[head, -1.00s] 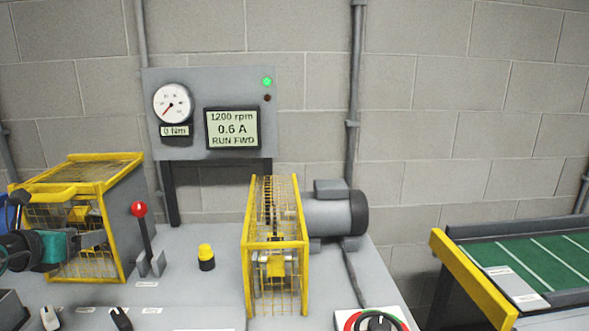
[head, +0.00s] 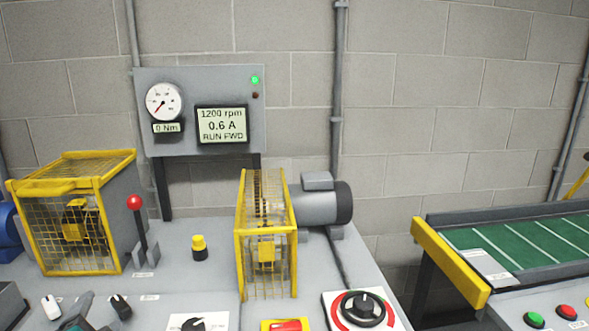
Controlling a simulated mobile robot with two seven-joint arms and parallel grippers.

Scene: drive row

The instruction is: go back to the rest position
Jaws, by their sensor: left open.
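My left gripper (head: 76,314) shows only in part at the bottom left edge, dark with a teal section. It is in front of the bench's small switches, and I see nothing held in it. Its fingertips are hard to make out. My right gripper is not in view. The left yellow mesh guard (head: 72,225) stands behind my left gripper, apart from it. The red-knobbed lever (head: 137,225) stands upright beside that guard.
A grey motor (head: 322,203) sits behind the middle yellow guard (head: 266,234). The panel display (head: 222,125) reads 1200 rpm, 0.6 A, RUN FWD, with a green lamp (head: 255,80) lit. A rotary switch (head: 361,308) is in front. A green conveyor (head: 540,240) stands at right.

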